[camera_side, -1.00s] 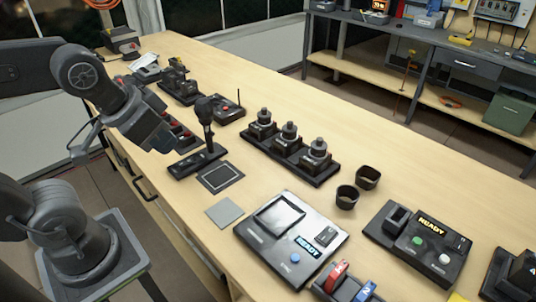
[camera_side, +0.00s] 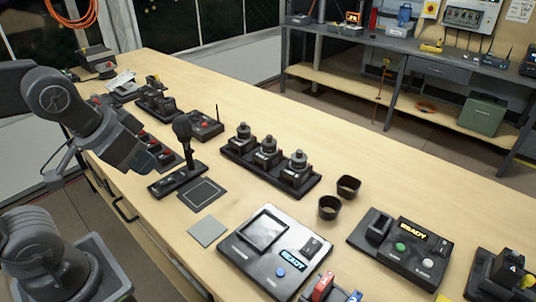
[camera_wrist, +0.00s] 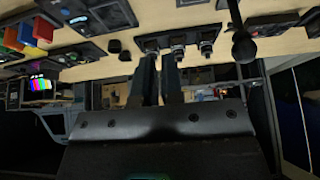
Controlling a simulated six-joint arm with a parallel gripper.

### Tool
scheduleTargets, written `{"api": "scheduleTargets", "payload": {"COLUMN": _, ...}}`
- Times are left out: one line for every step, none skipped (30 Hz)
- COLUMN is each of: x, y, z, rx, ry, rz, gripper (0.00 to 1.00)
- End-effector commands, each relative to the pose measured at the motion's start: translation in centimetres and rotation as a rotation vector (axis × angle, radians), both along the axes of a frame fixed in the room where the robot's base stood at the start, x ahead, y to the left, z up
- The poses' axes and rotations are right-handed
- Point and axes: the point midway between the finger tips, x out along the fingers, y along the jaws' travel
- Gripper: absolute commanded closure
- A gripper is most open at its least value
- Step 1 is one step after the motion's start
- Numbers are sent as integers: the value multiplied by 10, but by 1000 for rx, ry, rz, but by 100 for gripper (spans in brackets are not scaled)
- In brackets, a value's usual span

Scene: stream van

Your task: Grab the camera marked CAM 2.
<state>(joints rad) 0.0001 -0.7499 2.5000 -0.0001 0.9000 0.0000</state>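Three dark cameras with round lenses upward stand in a row on a black rack on the table: left (camera_side: 243,138), middle (camera_side: 267,152) and right (camera_side: 296,170). Their small labels are too blurred to read, so I cannot tell which is CAM 2. My gripper (camera_wrist: 160,55) shows in the wrist view as two dark fingers close together, with nothing seen held. The camera row (camera_wrist: 178,42) appears just beyond the fingertips. In the side view my arm is at the left, apart from the rack; the fingertips are not clear there.
In front are a grey pad (camera_side: 207,231) and a READY panel (camera_side: 245,262). Another READY box (camera_side: 380,250) is at the right. Table behind the rack is clear.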

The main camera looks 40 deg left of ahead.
Motion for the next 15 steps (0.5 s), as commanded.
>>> {"api": "scheduleTargets", "payload": {"x": 0, "y": 0, "z": 0, "rx": 0, "ry": 0, "rz": 0, "gripper": 88}}
{"api": "scheduleTargets", "payload": {"x": 0, "y": 0, "z": 0, "rx": 0, "ry": 0, "rz": 0, "gripper": 85}}
{"api": "scheduleTargets", "payload": {"x": 0, "y": 0, "z": 0, "rx": 0, "ry": 0, "rz": 0, "gripper": 81}}
{"api": "scheduleTargets", "payload": {"x": 0, "y": 0, "z": 0, "rx": 0, "ry": 0, "rz": 0, "gripper": 78}}
{"api": "scheduleTargets", "payload": {"x": 0, "y": 0, "z": 0, "rx": 0, "ry": 0, "rz": 0, "gripper": 75}}
{"api": "scheduleTargets", "payload": {"x": 0, "y": 0, "z": 0, "rx": 0, "ry": 0, "rz": 0, "gripper": 71}}
{"api": "scheduleTargets", "payload": {"x": 0, "y": 0, "z": 0, "rx": 0, "ry": 0, "rz": 0, "gripper": 68}}
{"api": "scheduleTargets", "payload": {"x": 0, "y": 0, "z": 0, "rx": 0, "ry": 0, "rz": 0, "gripper": 66}}
{"api": "scheduleTargets", "payload": {"x": 0, "y": 0, "z": 0, "rx": 0, "ry": 0, "rz": 0, "gripper": 62}}
{"api": "scheduleTargets", "payload": {"x": 0, "y": 0, "z": 0, "rx": 0, "ry": 0, "rz": 0, "gripper": 59}}
{"api": "scheduleTargets", "payload": {"x": 0, "y": 0, "z": 0, "rx": 0, "ry": 0, "rz": 0, "gripper": 56}}
{"api": "scheduleTargets", "payload": {"x": 0, "y": 0, "z": 0, "rx": 0, "ry": 0, "rz": 0, "gripper": 52}}
{"api": "scheduleTargets", "payload": {"x": 0, "y": 0, "z": 0, "rx": 0, "ry": 0, "rz": 0, "gripper": 49}}
{"api": "scheduleTargets", "payload": {"x": 0, "y": 0, "z": 0, "rx": 0, "ry": 0, "rz": 0, "gripper": 46}}
{"api": "scheduleTargets", "payload": {"x": 0, "y": 0, "z": 0, "rx": 0, "ry": 0, "rz": 0, "gripper": 43}}
